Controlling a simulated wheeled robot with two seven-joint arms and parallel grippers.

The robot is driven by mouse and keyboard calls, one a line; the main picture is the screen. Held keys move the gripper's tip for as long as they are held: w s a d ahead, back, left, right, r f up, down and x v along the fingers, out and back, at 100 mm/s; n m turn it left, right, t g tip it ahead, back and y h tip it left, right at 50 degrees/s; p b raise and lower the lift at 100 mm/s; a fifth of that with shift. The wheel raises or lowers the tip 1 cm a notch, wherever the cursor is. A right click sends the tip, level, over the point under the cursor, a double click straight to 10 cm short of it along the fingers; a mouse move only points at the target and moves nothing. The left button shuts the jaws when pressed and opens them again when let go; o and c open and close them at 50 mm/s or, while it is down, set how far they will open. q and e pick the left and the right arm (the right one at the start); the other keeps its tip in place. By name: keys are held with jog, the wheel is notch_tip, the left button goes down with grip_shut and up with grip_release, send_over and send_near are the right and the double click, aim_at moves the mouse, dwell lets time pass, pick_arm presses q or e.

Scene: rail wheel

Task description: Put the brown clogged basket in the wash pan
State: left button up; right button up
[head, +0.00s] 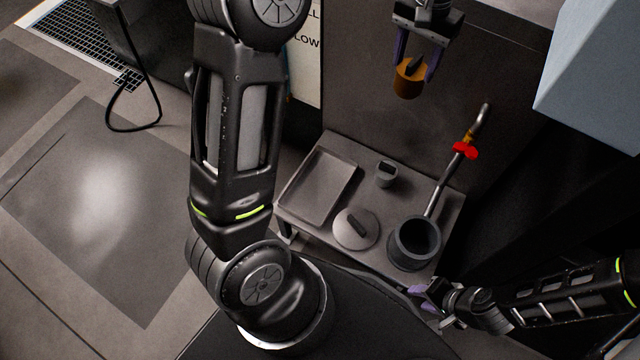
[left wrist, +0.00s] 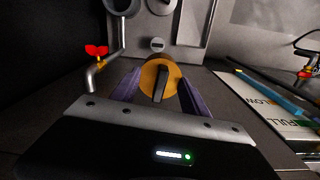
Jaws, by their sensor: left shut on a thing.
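The brown basket (head: 409,80), orange-brown and round with a dark bar handle across its top, is held between the purple fingers of my left gripper (head: 414,66). It hangs high in front of the dark wall, above and apart from the bench. It also shows in the left wrist view (left wrist: 148,78). A shallow rectangular grey pan (head: 345,188), which looks like the wash pan, lies at the left of the bench and appears empty. My right gripper (head: 428,290) is low at the bench's front right corner. Its jaws are too small to read.
On the small grey bench stand a dark round pot (head: 402,262), a round lid with a handle (head: 345,236) and a small grey cup-like piece (head: 386,178). A pipe with a red valve (head: 465,150) rises behind the pot. A pale blue box (head: 590,80) hangs upper right.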

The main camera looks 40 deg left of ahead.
pick_arm(q)
jog(key=s+a+f+m, duration=0.4)
jog(key=a+f+m, duration=0.1)
jog(key=f, duration=0.4)
jog(key=s+a+f+m, duration=0.5)
jog(key=a+f+m, duration=0.1)
jog(key=f, duration=0.4)
jog(key=s+a+f+m, duration=0.4)
jog(key=a+f+m, duration=0.1)
jog(key=f, duration=0.5)
jog(key=shift+s+a+m+b, duration=0.25)
jog(key=shift+a+m+b, duration=0.05)
jog(key=shift+m+b, duration=0.1)
jog(key=shift+f, duration=0.1)
notch_tip(320, 180, down, 6)
jog(key=b, duration=0.2)
jog(key=shift+f, duration=0.1)
jog(key=shift+f+b, duration=1)
jog(key=shift+f, duration=0.9)
